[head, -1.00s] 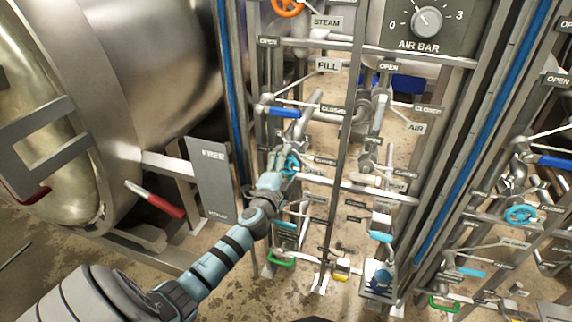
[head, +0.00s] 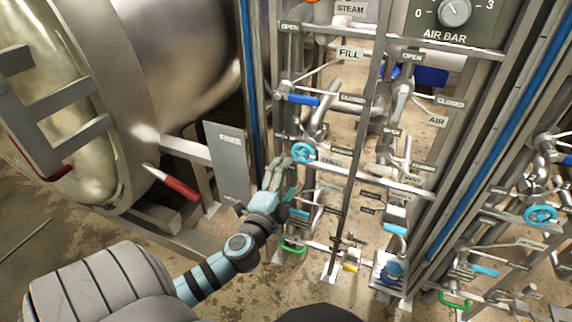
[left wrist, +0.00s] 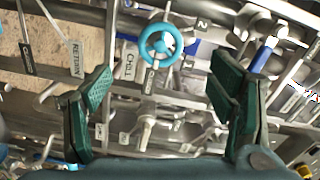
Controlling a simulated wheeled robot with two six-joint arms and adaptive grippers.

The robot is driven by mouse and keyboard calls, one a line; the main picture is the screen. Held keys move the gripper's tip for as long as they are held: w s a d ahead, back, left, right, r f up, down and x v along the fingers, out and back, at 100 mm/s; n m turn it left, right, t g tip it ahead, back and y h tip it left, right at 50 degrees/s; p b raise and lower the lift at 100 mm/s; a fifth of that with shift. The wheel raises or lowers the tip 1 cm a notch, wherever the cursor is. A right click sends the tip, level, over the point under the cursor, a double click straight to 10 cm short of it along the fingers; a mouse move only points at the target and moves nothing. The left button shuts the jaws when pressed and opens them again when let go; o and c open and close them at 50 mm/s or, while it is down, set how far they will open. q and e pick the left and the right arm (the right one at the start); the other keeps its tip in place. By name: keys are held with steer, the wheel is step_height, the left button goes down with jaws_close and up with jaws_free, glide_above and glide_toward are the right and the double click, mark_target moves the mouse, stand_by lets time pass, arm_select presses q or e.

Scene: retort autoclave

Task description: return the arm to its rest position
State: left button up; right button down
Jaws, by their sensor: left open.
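My left gripper (head: 277,174) is in front of the valve rack in the head view, just left of and below a light-blue round handwheel (head: 304,153). In the left wrist view its two green-padded fingers (left wrist: 160,100) stand wide apart with nothing between the pads. The handwheel (left wrist: 160,45) shows beyond the fingertips there, apart from both fingers. My left arm reaches in from the bottom left of the head view. My right gripper does not show.
A large steel vessel (head: 190,60) stands at the left. A red-handled lever (head: 178,187) and a grey FREE panel (head: 228,160) lie left of my gripper. The rack (head: 372,120) holds pipes, several levers, labels and an AIR BAR dial (head: 454,12).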

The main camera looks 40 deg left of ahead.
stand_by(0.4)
arm_select(q)
steer(key=s+a+f+n+g+h+p, duration=0.1)
steer(key=s+f+n+g+p, duration=0.15)
steer(key=f, duration=0.65)
steer(key=s+a+f+n+g+p, duration=0.1)
steer(key=s+f+g, duration=0.2)
steer(key=f, duration=0.6)
steer(key=s+d+f+n+g+h+p, duration=0.2)
steer(key=s+f+n+g+p, duration=0.4)
steer(key=s+f, duration=0.6)
steer(key=s+d+r+n+g+h+p, duration=0.1)
steer(key=s+d+p, duration=0.4)
steer(key=s, duration=0.6)
steer(key=s+d+g+h+p, duration=0.1)
steer(key=s+d+g+p, duration=0.2)
steer(key=s, duration=0.7)
steer(key=d+p, duration=0.2)
steer(key=d, duration=0.1)
steer(key=shift+s+d+r+n, duration=0.2)
steer(key=shift+s+r+n, duration=0.15)
steer(key=shift+r, duration=0.05)
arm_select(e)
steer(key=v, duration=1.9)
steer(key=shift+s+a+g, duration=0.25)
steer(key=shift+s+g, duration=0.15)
